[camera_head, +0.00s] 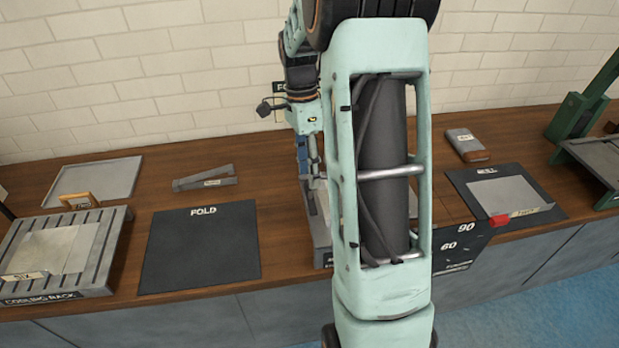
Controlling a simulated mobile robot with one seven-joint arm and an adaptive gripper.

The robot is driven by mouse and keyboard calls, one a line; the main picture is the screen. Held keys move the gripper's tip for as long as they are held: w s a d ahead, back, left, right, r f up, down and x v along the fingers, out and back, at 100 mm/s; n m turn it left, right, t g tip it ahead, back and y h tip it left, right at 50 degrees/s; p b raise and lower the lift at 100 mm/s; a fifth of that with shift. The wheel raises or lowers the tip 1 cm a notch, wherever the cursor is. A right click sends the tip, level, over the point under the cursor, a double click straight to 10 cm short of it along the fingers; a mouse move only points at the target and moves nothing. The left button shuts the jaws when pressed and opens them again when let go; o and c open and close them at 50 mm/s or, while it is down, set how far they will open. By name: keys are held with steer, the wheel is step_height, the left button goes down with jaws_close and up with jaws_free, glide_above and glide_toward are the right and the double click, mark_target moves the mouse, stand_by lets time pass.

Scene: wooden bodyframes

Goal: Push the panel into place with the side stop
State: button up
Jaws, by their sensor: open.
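My gripper (311,160) points down over a grey metal machine (317,222) at the middle of the bench. It is open, but its fingertips are small and partly hidden. My own light-green arm link hides most of this machine, so I cannot see a panel or side stop in it. A thin grey panel (60,247) lies on the cooling rack (97,273) at the left. Another grey panel (499,192) with a label lies on a dark mat (466,182) at the right. Neither is near my gripper.
A dark FOLD mat (200,250) lies bare left of the machine. Behind it is a grey angled metal piece (205,179). A green lever machine (585,130) is at the far right.

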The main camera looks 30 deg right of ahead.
mark_target(310, 191)
steer(key=shift+s+f, duration=0.25)
steer(key=shift+f, duration=1)
jaws_close()
